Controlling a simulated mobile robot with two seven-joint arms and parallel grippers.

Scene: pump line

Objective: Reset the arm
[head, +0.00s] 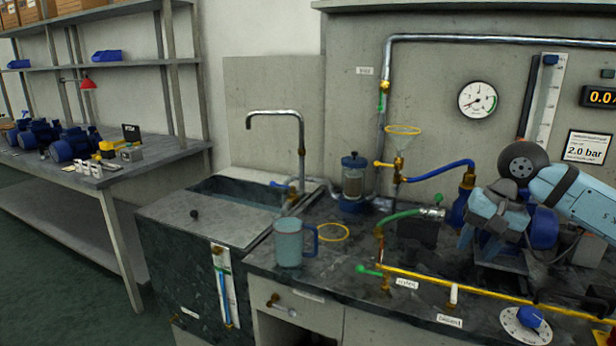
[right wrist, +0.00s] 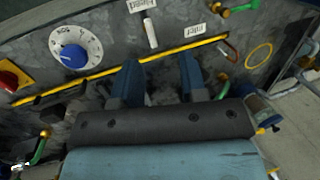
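My right arm (head: 575,195) is light blue and comes in from the right edge in the head view. Its gripper (head: 478,240) hangs over the right part of the dark bench, in front of a blue pump (head: 544,228). In the right wrist view the two blue fingers of my right gripper (right wrist: 159,68) stand apart with nothing between them. The yellow pipe (right wrist: 105,74) along the bench front passes beyond the fingertips. My left arm and gripper are not in view.
A blue-handled jug (head: 288,243) stands beside the sink (head: 190,222). A yellow ring (head: 333,233) lies next to it. A funnel (head: 402,140), filter (head: 353,183) and green hose (head: 408,214) are near the gripper. A dial (head: 527,325) is at the front right.

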